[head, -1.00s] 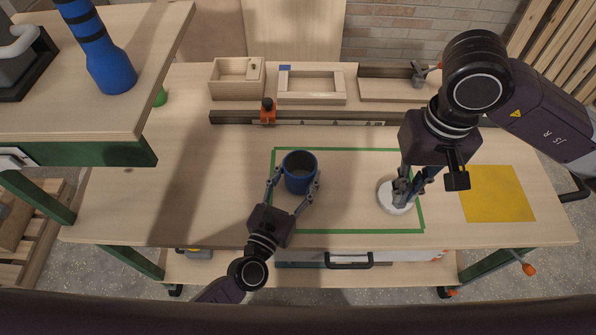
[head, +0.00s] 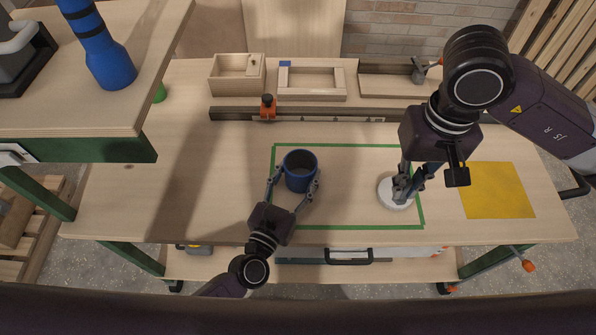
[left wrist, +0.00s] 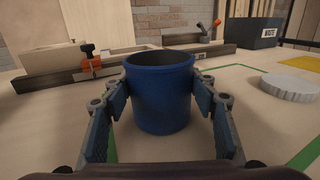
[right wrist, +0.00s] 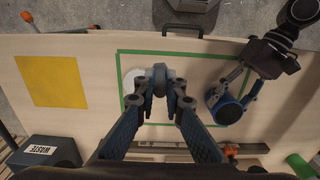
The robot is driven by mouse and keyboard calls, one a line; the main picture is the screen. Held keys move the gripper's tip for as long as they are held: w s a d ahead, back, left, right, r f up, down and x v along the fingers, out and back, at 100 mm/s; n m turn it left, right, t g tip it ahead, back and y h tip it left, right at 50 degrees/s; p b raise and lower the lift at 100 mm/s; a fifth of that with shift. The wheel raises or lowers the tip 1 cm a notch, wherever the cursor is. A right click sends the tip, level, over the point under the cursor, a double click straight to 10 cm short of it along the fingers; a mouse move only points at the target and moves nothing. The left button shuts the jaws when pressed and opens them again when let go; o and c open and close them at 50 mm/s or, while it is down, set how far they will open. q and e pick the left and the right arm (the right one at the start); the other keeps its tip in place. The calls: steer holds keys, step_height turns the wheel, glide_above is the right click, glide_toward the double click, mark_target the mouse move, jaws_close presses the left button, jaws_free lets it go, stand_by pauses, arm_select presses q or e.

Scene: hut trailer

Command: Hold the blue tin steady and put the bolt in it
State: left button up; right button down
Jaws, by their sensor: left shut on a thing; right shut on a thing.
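The blue tin (head: 300,155) stands upright and open-topped on the bench, inside the green tape outline. My left gripper (head: 295,181) is shut on it, one finger on each side, as the left wrist view also shows on the tin (left wrist: 160,95). My right gripper (head: 403,187) points down at the white round disc (head: 391,206), to the right of the tin. It is shut on a small grey piece, seemingly the bolt (right wrist: 160,77), mostly hidden between the fingertips. Whether the bolt still touches the disc is unclear.
A yellow square (head: 498,191) lies right of the green tape. Wooden boxes (head: 237,88) and a rail with an orange clamp (head: 267,112) line the back. A dark waste bin (right wrist: 44,154) shows in the right wrist view. The bench between tin and disc is clear.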

arm_select(q)
steer(key=o, duration=1.3)
steer(key=shift+c, duration=0.3)
steer(key=c, duration=1.2)
steer(key=shift+c, duration=0.2)
arm_select(e)
steer(key=w+a+f, duration=0.3)
steer(key=w+a, duration=1.1)
steer(key=a, duration=0.5)
steer(key=shift+f, duration=0.15)
